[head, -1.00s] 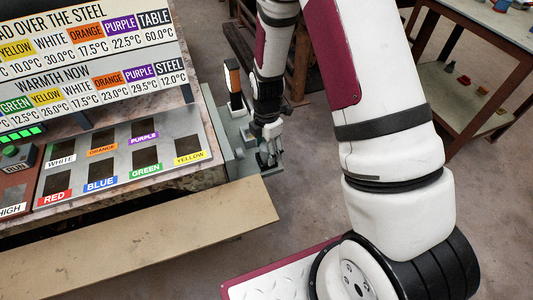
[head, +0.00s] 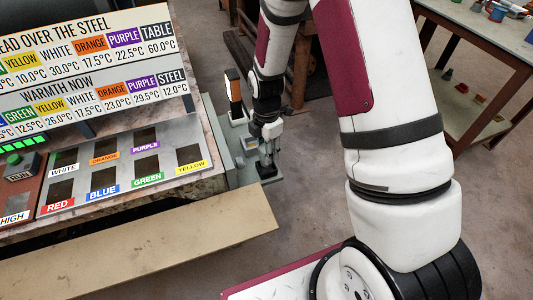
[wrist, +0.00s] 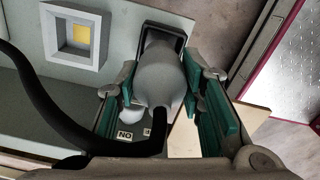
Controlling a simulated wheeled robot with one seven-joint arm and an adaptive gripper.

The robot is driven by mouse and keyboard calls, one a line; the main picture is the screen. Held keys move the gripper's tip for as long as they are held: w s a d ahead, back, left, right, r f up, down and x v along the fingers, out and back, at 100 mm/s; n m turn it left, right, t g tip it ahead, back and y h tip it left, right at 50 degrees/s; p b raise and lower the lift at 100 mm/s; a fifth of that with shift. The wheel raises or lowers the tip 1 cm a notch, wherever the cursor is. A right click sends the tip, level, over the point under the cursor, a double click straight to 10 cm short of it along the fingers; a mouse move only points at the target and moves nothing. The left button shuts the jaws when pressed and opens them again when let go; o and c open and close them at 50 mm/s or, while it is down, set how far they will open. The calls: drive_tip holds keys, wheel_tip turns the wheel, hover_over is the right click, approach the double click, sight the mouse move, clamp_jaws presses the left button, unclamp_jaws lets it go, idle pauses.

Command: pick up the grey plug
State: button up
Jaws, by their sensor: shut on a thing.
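The grey plug (wrist: 160,80) is a rounded grey body between the jaws in the wrist view. A black cable (wrist: 40,100) loops in from the left towards its near end. My gripper (wrist: 160,92) has teal-lined fingers on both sides of the plug and is shut on it. The plug's far end is at a dark rectangular frame (wrist: 150,36); I cannot tell whether it sits inside it. In the head view my gripper (head: 267,168) is low over the grey ledge at the bench's right end; the plug is too small to make out there.
A white square frame with a yellow centre (wrist: 75,38) is left of the plug. A panel with labelled square openings (head: 120,170) and a beige board (head: 150,245) lie left. Another table (head: 480,50) is at right.

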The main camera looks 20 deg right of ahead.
drive_tip(key=s+r+p, duration=0.1)
drive_tip(key=s+p, duration=0.4)
drive_tip(key=s, duration=1.1)
drive_tip(key=shift+r, duration=0.2)
